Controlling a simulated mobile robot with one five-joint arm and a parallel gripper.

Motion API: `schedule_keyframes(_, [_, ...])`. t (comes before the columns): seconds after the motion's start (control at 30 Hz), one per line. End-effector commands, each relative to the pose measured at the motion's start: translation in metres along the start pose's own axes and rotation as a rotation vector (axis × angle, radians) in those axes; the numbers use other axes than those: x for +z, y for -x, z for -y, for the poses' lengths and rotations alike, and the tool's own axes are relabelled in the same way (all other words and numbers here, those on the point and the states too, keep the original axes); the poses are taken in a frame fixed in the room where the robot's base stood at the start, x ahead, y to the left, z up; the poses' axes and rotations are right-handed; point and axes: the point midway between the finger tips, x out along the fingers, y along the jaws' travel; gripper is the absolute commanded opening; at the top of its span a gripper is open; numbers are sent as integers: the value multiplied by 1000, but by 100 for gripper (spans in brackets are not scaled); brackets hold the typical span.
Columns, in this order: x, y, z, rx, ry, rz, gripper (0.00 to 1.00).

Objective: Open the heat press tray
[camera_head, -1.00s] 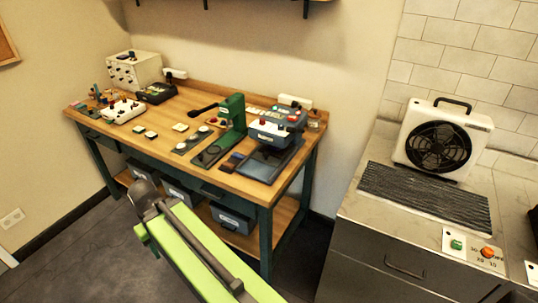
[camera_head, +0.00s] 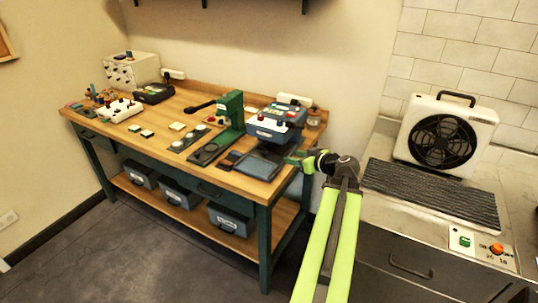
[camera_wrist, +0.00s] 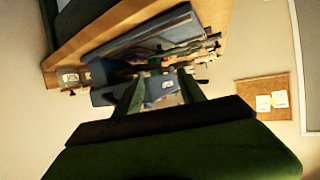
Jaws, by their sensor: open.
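The heat press (camera_head: 276,120) is a blue-grey machine at the right end of the wooden workbench. Its flat dark tray (camera_head: 260,164) lies at its front, low on the bench top. My gripper (camera_head: 296,158) is at the right edge of the bench, just right of the tray. In the wrist view my gripper (camera_wrist: 160,95) has its two green fingers apart, with blue parts of the press (camera_wrist: 150,42) beyond them. Nothing shows between the fingers as held. I cannot tell whether a finger touches the tray.
A counter with a white fan (camera_head: 445,138) stands close on the right. The floor in front of the bench is clear.

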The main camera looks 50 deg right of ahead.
Motion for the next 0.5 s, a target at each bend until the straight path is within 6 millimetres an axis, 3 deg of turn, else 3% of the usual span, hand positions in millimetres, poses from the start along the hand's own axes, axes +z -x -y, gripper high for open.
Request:
schedule_keyframes(0.17, [1, -12, 0, -3, 1, 1, 47])
schedule_keyframes(0.5, [4, -94, 0, -5, 1, 2, 47])
